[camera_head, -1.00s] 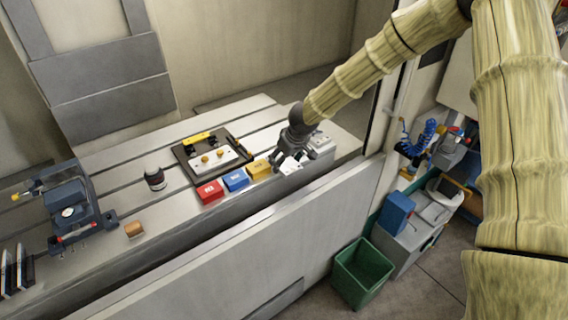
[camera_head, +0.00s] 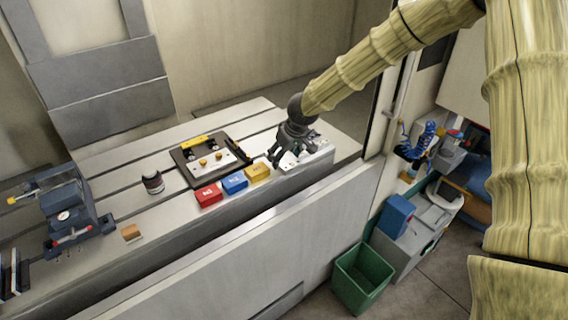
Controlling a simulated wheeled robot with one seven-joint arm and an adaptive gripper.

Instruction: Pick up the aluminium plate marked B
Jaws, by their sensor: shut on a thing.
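My gripper (camera_head: 281,162) is at the right part of the grey slotted table, just right of the yellow box. It is shut on a small pale metal plate (camera_head: 289,163), which the fingers partly hide. The plate's mark cannot be read, and I cannot tell whether it touches the surface below. Another pale plate with brass knobs (camera_head: 213,162) sits in a dark frame to the left.
Red (camera_head: 208,195), blue (camera_head: 235,182) and yellow (camera_head: 258,171) boxes line the front edge. A grey block (camera_head: 318,151) is close right of my gripper. A dark jar (camera_head: 153,182), small tan block (camera_head: 131,232) and vice (camera_head: 70,215) stand left. A green bin (camera_head: 362,278) is below.

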